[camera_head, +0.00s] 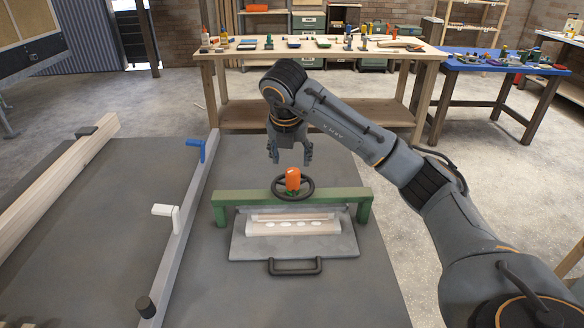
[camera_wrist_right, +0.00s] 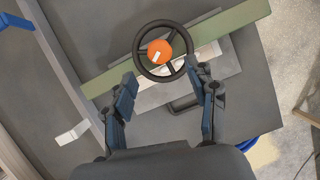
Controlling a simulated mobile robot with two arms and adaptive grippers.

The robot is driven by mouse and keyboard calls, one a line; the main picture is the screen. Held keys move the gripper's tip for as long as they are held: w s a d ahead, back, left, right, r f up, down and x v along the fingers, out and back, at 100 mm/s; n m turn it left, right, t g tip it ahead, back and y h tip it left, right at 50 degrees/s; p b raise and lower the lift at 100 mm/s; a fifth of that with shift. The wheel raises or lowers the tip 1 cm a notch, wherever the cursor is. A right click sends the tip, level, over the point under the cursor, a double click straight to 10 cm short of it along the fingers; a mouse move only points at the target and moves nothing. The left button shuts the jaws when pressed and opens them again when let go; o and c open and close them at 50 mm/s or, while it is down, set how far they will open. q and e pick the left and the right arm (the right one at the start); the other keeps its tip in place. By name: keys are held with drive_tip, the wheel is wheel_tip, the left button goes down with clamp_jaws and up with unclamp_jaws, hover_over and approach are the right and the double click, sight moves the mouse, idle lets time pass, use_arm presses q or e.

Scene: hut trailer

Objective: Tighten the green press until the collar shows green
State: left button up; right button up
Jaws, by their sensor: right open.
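The green press (camera_head: 336,195) stands on the grey table, with a green beam on two legs. A black handwheel (camera_head: 302,193) with an orange hub or collar (camera_head: 293,178) sits on top of its beam. Under the beam is a grey plate (camera_head: 344,243) with a black handle, bearing a pale piece with several white ovals. My right gripper (camera_head: 290,158) is open and empty, pointing down just above and behind the wheel. In the right wrist view the wheel (camera_wrist_right: 163,51) lies beyond the two spread fingers (camera_wrist_right: 166,95), apart from them. The collar looks orange with a small white mark. My left gripper is out of view.
A grey rail (camera_head: 190,210) with a blue lever (camera_head: 201,147) and a white lever (camera_head: 166,211) runs along the left of the press. A wooden beam (camera_head: 70,178) lies further left. A workbench (camera_head: 320,50) with tools and a blue table (camera_head: 490,62) stand behind.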

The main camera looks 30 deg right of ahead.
drive_tip(key=shift+v, duration=1.45)
